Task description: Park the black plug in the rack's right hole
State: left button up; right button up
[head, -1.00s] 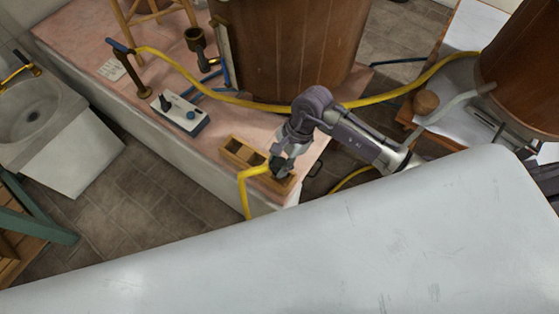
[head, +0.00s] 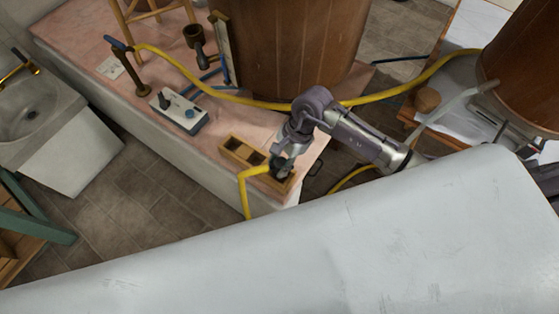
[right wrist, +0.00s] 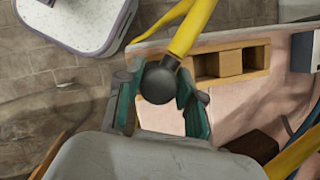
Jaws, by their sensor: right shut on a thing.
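My right gripper (head: 281,169) is over the right end of the wooden rack (head: 232,143), at the near corner of the pink-topped bench. In the right wrist view its teal fingers (right wrist: 160,103) are shut on the black plug (right wrist: 158,85), whose round dark end shows between them. A yellow hose (right wrist: 193,28) runs from the plug. In the head view the gripper hides the plug and most of the rack's right hole. I cannot tell whether the plug is in that hole. The rack's other openings look empty. My left gripper is not in view.
A white box with a blue knob (head: 190,114) and a brass stand (head: 140,83) stand on the bench left of the rack. A large wooden vat (head: 290,50) stands behind. A yellow hose (head: 245,194) hangs over the bench's front edge.

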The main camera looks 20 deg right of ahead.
aim_at(273, 168)
jog(key=shift+f+b, duration=1.4)
jog(key=shift+b, duration=0.35)
dwell(3.2)
jog(key=o, duration=1.3)
jog(key=shift+c, duration=0.2)
jog(key=shift+r, duration=0.15)
jog(key=shift+r+p, duration=2.15)
jog(key=shift+r, duration=1.2)
